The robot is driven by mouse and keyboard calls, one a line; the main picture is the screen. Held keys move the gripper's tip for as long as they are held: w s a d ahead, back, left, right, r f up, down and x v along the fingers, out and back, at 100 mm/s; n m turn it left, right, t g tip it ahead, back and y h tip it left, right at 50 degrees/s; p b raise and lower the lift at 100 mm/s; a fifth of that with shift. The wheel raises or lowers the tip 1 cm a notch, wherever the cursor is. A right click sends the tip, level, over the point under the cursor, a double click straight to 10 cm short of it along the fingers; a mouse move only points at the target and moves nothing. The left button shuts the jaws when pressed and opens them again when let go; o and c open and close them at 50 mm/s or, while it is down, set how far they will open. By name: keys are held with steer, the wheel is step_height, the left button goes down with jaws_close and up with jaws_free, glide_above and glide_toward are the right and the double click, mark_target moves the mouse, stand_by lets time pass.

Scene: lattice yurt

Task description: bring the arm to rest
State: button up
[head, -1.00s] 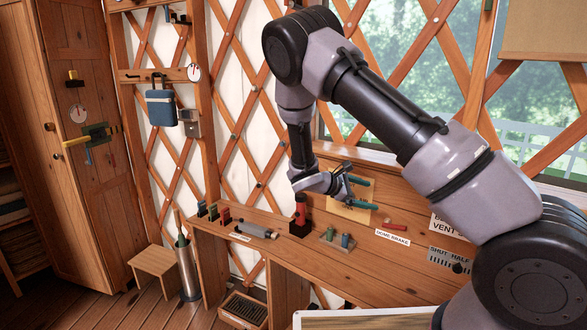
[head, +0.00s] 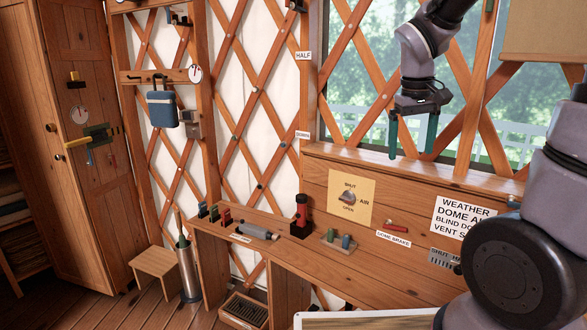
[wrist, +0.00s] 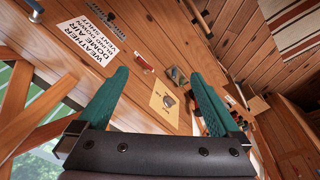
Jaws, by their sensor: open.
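My gripper (head: 411,138) hangs in front of the window in the head view, above the back panel of the bench. Its two teal fingers point down and stand wide apart with nothing between them. In the wrist view my gripper (wrist: 160,95) also shows open and empty. My arm rises from the right side of the head view and its upper part leaves the top of the picture. The shut/open air knob (head: 347,197) on its yellow plate is down and left of the fingers, apart from them. It also shows in the wrist view (wrist: 168,101).
The bench (head: 330,270) holds a red flashlight-like object (head: 301,212), a grey cylinder (head: 258,231) and small green and blue pieces (head: 338,239). A red brake handle (head: 396,227) and a weather sign (head: 463,220) are on the panel. A stool (head: 156,268) stands on the floor at left.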

steer(key=s+a+r+m+t+y, duration=0.2)
steer(key=s+r+m+t, duration=0.3)
steer(key=s+r, duration=0.5)
steer(key=shift+s+a+y, duration=0.2)
steer(key=shift+s+y, duration=0.25)
steer(key=shift+y, duration=0.25)
